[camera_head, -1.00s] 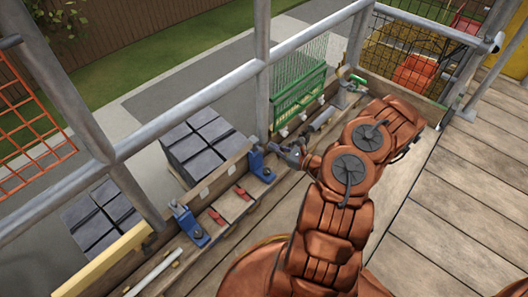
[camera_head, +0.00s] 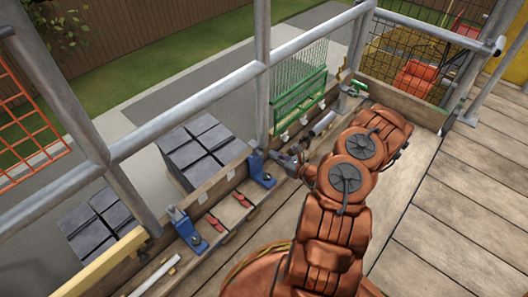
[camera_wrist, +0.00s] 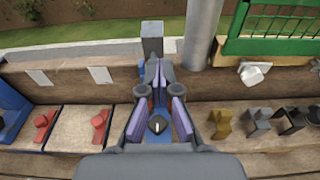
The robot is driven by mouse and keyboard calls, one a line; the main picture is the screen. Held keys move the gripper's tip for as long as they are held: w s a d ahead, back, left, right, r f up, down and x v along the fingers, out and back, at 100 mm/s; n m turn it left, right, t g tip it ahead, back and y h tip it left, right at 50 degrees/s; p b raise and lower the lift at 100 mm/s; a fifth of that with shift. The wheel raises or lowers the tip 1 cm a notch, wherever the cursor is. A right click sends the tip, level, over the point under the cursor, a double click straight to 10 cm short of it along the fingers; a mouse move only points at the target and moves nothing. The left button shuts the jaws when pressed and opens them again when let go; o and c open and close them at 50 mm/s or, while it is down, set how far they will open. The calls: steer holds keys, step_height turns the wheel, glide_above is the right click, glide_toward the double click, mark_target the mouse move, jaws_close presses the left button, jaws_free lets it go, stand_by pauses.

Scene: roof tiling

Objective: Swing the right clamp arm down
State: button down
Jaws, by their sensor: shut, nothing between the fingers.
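The right clamp (camera_head: 260,170) is a blue bracket with a grey top, mounted along the wooden plank. In the wrist view its blue side (camera_wrist: 141,70) and a grey upright block (camera_wrist: 152,38) show just beyond the fingers. My gripper (camera_head: 287,159) is just right of this clamp in the head view. In the wrist view my gripper (camera_wrist: 158,98) has its fingers over a dark knob-like part (camera_wrist: 157,124); nothing is held. I cannot tell whether it touches the clamp. The exact angle of the clamp arm is partly hidden. The left clamp (camera_head: 188,230) stands farther left.
Two red clips (camera_wrist: 42,120) lie on wooden pieces between the clamps. A green rack (camera_head: 298,100) stands beyond the plank, beside a grey post (camera_wrist: 203,35). Several small brackets (camera_wrist: 258,122) sit right of the gripper. Grey stacks (camera_head: 203,150) stand below the railing.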

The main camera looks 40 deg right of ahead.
mark_target(258, 146)
steer(key=b+x, duration=0.1)
steer(key=x, duration=0.4)
steer(key=shift+w+a+b, duration=0.15)
steer(key=shift+w+b, duration=0.15)
steer(key=shift+w, duration=0.05)
